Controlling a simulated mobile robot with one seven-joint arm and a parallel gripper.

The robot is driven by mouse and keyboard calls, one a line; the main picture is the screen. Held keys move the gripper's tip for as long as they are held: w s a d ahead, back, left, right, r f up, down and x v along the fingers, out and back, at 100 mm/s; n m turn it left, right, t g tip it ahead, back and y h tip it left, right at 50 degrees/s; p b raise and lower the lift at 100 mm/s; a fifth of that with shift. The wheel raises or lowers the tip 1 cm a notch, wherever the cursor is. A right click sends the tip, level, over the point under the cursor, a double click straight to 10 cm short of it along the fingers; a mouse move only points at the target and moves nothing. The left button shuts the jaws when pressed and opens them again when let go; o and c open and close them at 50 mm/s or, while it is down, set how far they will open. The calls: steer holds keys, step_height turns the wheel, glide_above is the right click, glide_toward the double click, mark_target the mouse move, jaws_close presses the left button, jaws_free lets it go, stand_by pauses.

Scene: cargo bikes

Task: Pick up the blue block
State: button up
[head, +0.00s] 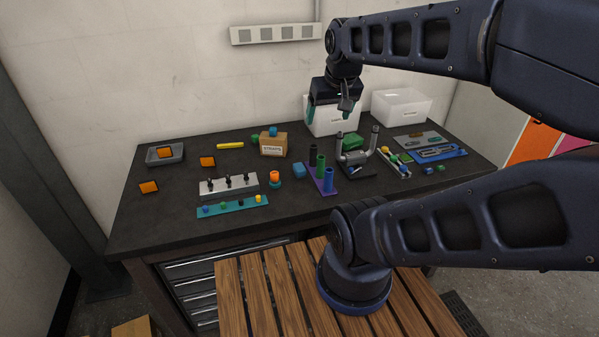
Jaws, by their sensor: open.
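A blue block (298,170) lies on the dark workbench (200,225), just left of a rack of upright tubes. My gripper (328,112) hangs above the back of the bench, in front of a white bin, with its fingers apart and nothing seen between them. It is higher than the blue block and to its right in the picture, clear of it. A smaller blue-teal block (273,132) sits on top of a small cardboard box.
The tube rack (326,186) stands close to the blue block's right side. The cardboard box (274,148) is behind and left. White bins (403,106) stand at the back.

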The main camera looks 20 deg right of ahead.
steer(key=n+g+h, duration=0.5)
steer(key=n, duration=1.3)
glide_above(299, 166)
steer(key=a, duration=0.4)
step_height(299, 166, down, 24)
steer(key=shift+x, duration=4.9)
steer(key=shift+y, duration=0.3)
steer(key=c, duration=1.1)
